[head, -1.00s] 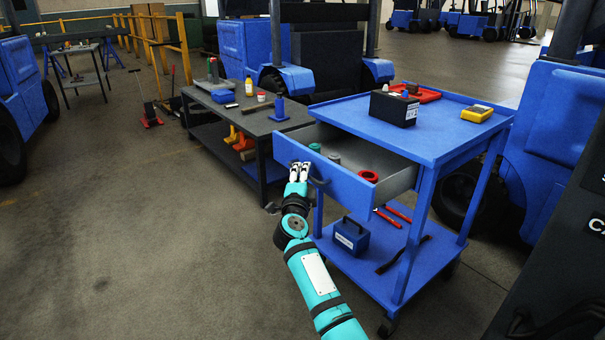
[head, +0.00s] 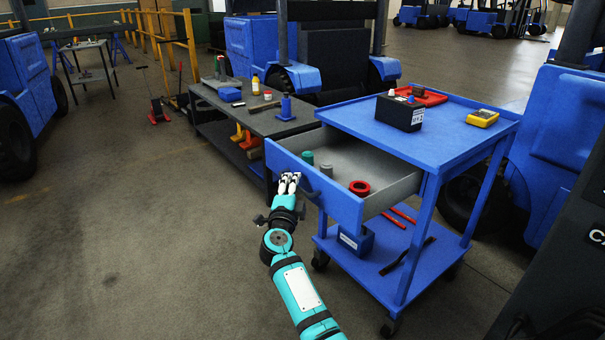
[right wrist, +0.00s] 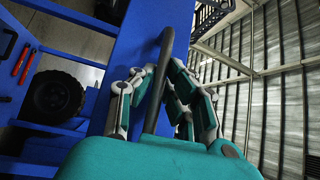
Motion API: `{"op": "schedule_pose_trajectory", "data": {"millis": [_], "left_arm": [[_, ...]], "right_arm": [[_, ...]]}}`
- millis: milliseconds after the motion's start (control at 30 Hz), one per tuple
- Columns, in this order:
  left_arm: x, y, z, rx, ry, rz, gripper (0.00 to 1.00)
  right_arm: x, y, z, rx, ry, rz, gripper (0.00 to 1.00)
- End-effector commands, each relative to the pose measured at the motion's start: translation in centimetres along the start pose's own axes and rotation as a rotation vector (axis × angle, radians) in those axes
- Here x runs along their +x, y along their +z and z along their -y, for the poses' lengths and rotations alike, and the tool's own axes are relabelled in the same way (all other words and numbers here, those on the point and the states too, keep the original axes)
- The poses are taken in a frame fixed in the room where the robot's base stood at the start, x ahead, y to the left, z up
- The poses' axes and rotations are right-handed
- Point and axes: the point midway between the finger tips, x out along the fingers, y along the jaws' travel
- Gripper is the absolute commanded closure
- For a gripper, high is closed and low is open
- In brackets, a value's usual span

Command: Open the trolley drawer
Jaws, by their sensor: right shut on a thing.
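The blue trolley (head: 365,126) stands at the right of centre in the head view. Its drawer (head: 345,205) is pulled out toward the left, with its grey inside showing. In the drawer lie a red ring (head: 359,187), a green cylinder (head: 307,158) and a grey piece (head: 326,170). My right gripper (head: 289,180) is at the drawer front. In the right wrist view its fingers (right wrist: 153,95) are closed around the dark bar handle (right wrist: 160,75) on the blue front. My left gripper is not in view.
A black box (head: 400,112), a red tray (head: 425,96) and a yellow meter (head: 482,118) sit on the trolley top. A dark workbench (head: 235,120) with tools stands close behind the drawer. Open floor (head: 120,240) lies to the left.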

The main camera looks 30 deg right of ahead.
Motion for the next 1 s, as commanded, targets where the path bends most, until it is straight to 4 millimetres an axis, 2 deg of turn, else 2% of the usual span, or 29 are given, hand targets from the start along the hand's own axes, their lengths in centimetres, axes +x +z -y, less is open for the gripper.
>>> {"op": "schedule_pose_trajectory", "data": {"millis": [300, 333, 533, 800, 1000], "left_arm": [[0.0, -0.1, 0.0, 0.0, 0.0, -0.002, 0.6], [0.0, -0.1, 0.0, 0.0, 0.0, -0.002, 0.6], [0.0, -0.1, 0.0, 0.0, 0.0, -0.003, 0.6], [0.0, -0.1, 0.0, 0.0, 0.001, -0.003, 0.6], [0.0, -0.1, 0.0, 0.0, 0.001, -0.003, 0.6]], "right_arm": [[-0.3, 0.1, -0.5, -0.008, 0.007, -0.003, 1.0], [-0.3, 0.1, -0.5, -0.008, 0.007, -0.003, 0.9], [-0.2, 0.1, -0.4, -0.006, 0.004, -0.002, 0.66], [-0.4, 0.1, -0.2, -0.003, 0.001, -0.001, 0.66], [-3.0, 0.1, -0.3, 0.0, 0.004, 0.0, 0.66]]}}
